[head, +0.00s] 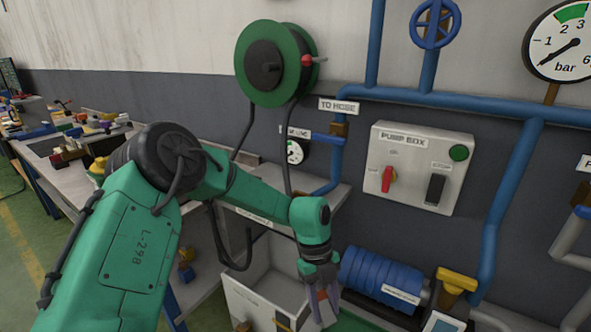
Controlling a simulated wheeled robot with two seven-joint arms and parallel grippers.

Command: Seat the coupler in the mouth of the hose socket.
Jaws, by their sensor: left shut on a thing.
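My left gripper (320,295) points down at the bottom middle, over the right end of the grey bin. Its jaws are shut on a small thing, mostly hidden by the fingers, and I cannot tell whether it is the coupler. A blue pipe with a brass-coloured fitting (338,129) is under the "TO HOSE" sign (339,106), above and beyond the gripper. I cannot make out a clear socket mouth there. A black hose (236,266) hangs in a loop behind my left forearm. My right gripper is not in view.
A green hose reel (288,50) is on the wall, above a small gauge (295,151). The pump box (419,167) is right of the pipe. A grey bin (250,305) and a blue ribbed cylinder (380,280) flank the gripper. A cluttered bench (50,143) stands left.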

